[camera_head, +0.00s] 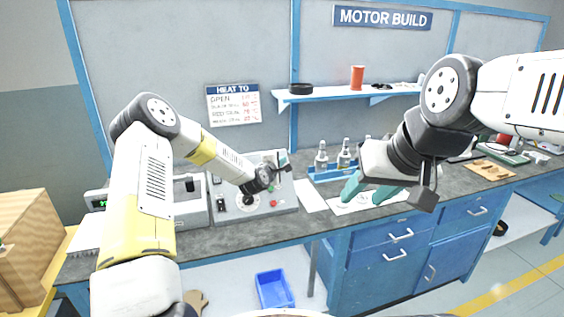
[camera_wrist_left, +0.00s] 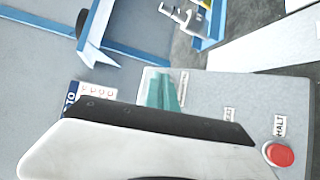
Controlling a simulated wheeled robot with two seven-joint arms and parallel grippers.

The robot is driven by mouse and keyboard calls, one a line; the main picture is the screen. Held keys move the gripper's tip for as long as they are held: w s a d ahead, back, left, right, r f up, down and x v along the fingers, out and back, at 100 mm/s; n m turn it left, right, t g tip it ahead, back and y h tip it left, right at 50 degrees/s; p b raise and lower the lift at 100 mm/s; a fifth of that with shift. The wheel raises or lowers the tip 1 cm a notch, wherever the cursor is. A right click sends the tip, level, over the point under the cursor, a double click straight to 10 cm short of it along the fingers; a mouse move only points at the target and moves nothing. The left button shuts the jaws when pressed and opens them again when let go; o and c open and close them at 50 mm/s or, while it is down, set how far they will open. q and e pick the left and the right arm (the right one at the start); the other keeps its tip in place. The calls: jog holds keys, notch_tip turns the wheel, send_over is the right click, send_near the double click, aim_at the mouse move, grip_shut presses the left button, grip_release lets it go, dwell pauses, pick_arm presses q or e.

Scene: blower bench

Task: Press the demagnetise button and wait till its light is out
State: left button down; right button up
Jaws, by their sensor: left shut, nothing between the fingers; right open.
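A grey control box (camera_head: 285,204) stands on the bench, with a dial (camera_head: 250,200) and a red button (camera_head: 273,203) on its front. In the left wrist view the red button (camera_wrist_left: 279,154) is beside a label reading HALT. I cannot make out a demagnetise button or its light; my left arm and gripper cover part of the box. My left gripper (camera_head: 284,159) is shut and empty at the rear of the box; its teal fingers (camera_wrist_left: 166,90) are over the box's edge in the wrist view. My right gripper (camera_head: 366,193) is open and empty above the bench to the right.
A blue rack with bottles (camera_head: 344,158) stands right of the box. A shelf (camera_head: 340,95) is on the back wall, with a HEAT TO sign (camera_head: 233,104) nearby. A white sheet (camera_head: 311,196) lies between box and rack.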

pick_arm(q)
jog(key=shift+f, duration=0.1)
dwell(0.4)
jog(key=shift+s+d+r, duration=0.1)
jog(key=shift+s+r, duration=0.35)
jog(key=shift+r, duration=0.1)
jog(key=shift+s+d+r, duration=0.3)
jog(key=shift+s+r, duration=0.55)
jog(key=shift+r, duration=0.05)
jog(key=shift+s+d+r, duration=0.25)
jog(key=shift+s+r, duration=0.6)
